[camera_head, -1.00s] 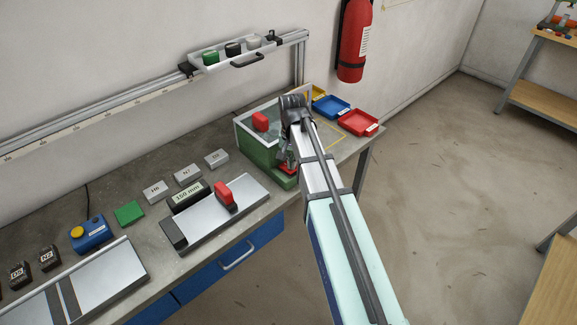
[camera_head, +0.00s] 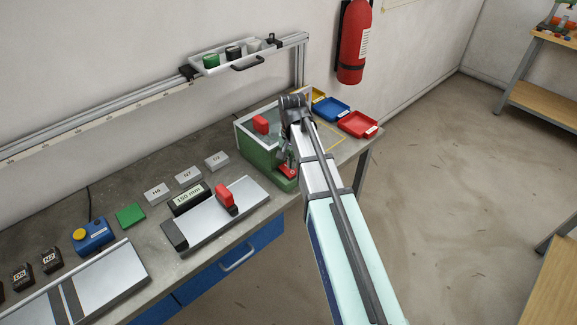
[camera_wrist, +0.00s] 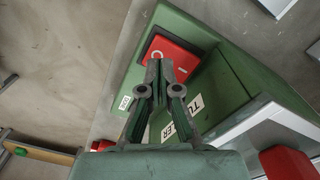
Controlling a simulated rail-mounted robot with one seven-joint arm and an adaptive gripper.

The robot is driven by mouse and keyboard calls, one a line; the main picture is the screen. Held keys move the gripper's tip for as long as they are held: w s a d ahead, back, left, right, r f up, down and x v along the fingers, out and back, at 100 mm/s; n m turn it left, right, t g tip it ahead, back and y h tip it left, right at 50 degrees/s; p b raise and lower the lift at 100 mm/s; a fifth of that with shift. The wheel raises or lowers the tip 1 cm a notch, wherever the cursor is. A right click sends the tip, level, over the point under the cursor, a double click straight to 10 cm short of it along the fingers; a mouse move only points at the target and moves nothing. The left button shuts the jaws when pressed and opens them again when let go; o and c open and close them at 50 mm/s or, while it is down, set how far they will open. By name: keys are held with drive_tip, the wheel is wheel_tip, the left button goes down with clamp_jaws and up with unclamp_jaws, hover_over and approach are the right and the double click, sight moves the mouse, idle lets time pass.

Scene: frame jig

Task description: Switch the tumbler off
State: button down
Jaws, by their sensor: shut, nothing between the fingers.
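The tumbler (camera_head: 257,156) is a green box with a light-rimmed top near the far right end of the bench. Its red rocker switch (camera_wrist: 176,55), marked O, sits in a black frame on a green ledge in the wrist view. It also shows as a small red patch in the head view (camera_head: 288,170). My gripper (camera_wrist: 159,66) is shut and empty, its fingertips over the switch's near part and hiding some of it. I cannot tell whether the tips touch it. The fingers partly hide the white label (camera_wrist: 197,103). In the head view my arm partly hides the gripper.
A red-handled block (camera_head: 226,197) stands on a metal plate left of the tumbler. Blue (camera_head: 332,108) and red (camera_head: 358,124) trays lie behind my arm at right. A rail-mounted rack (camera_head: 240,55) hangs above. Several labelled blocks lie on the bench.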

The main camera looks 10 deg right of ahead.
sight(292, 171)
drive_tip(key=shift+r+p, duration=1.6)
drive_tip(key=shift+r, duration=0.9)
drive_tip(key=shift+f, duration=0.1)
